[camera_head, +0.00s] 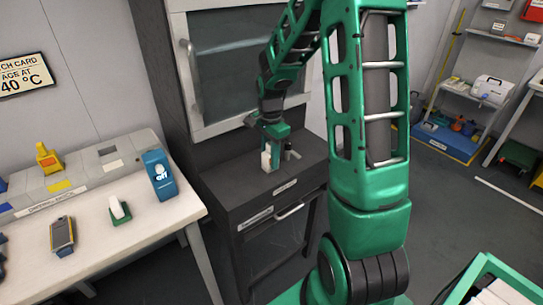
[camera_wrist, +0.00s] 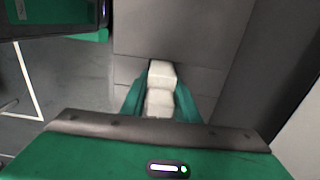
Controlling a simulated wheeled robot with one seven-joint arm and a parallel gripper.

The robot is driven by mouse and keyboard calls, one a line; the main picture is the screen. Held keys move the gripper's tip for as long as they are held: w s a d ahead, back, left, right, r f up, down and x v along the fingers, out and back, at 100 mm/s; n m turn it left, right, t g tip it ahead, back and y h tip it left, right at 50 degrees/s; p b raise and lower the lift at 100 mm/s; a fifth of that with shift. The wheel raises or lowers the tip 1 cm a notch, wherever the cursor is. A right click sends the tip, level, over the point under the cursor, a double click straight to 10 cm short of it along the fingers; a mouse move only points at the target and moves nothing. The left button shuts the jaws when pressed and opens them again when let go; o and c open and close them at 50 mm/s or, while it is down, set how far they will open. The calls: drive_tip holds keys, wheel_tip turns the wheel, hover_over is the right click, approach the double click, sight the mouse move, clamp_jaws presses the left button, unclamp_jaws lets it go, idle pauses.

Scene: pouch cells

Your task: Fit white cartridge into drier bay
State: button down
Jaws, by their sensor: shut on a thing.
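My gripper (camera_head: 274,140) points down over the dark ledge of the hooded cabinet. It is shut on a white cartridge (camera_head: 266,160), which looks upright at the ledge; I cannot tell whether it touches the ledge. In the wrist view the white cartridge (camera_wrist: 161,75) shows as a stepped white block between the two green fingers (camera_wrist: 160,100). A grey rack on the left bench has a dark opening (camera_head: 107,151); I cannot tell whether this is the drier bay. The rack's labels are too small to read surely.
On the bench (camera_head: 120,248) are a blue unit (camera_head: 158,175), a yellow piece (camera_head: 47,158), a white piece in a green holder (camera_head: 119,211) and a yellow-grey handheld device (camera_head: 62,235). A small grey fitting (camera_head: 290,151) stands beside my gripper. The cabinet's glass sash (camera_head: 232,60) rises behind.

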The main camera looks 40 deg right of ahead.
drive_tip(key=shift+f, duration=0.3)
drive_tip(key=c, duration=1.4)
unclamp_jaws()
drive_tip(key=shift+o, duration=0.2)
wheel_tip(320, 180, up, 13)
drive_tip(key=shift+r, duration=0.1)
drive_tip(key=s+a+n, duration=0.1)
drive_tip(key=s+n, duration=1)
drive_tip(key=s, duration=1.7)
drive_tip(key=shift+s+a+r, duration=0.2)
drive_tip(key=shift+s+a, duration=0.05)
drive_tip(key=shift+a, duration=0.05)
